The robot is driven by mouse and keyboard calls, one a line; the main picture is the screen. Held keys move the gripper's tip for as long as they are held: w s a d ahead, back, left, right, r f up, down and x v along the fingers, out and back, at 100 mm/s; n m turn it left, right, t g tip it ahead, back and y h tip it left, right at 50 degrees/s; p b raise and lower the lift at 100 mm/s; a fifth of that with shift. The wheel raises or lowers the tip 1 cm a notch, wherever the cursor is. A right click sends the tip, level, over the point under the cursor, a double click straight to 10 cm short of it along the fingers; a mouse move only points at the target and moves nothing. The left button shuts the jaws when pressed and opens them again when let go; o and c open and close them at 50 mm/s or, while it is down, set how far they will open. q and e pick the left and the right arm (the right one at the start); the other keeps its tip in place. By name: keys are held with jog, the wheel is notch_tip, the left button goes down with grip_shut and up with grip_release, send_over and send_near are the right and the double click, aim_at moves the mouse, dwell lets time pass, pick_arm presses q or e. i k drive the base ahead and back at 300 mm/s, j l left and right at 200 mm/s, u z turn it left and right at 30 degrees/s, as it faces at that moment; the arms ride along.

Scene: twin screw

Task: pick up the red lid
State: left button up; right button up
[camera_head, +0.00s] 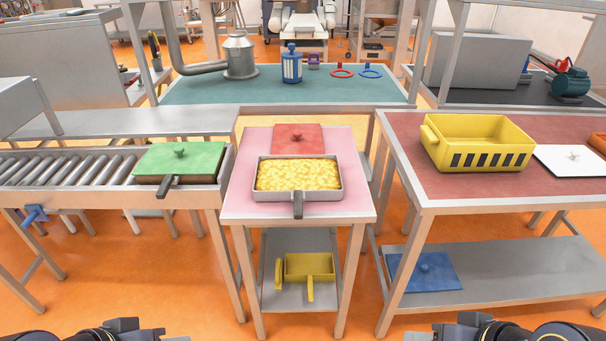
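The red lid (299,138) lies flat on the pink-topped table (241,203), with a small knob on top. It sits just behind a rectangular pan (339,190) filled with yellow food, whose dark handle points toward me. My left gripper (176,337) shows only in part at the bottom edge, left of the pink table. My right gripper (418,336) shows only in part at the bottom edge, right of that table. Both are far from the lid, and their fingers are mostly cut off.
A green lid (181,158) covers a pan on the roller conveyor (72,168) at left. A yellow crate (485,142) and a white lid (573,158) sit on the right table. Below are a yellow pan (309,265) and a blue lid (424,268) on shelves. Orange floor lies open in front.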

aim_at(293, 138)
jog(key=i+u, duration=0.3)
jog(key=i+l+u, duration=0.25)
jog(key=i, duration=0.2)
jog(key=i+l+u, duration=0.3)
jog(key=i+j, duration=0.1)
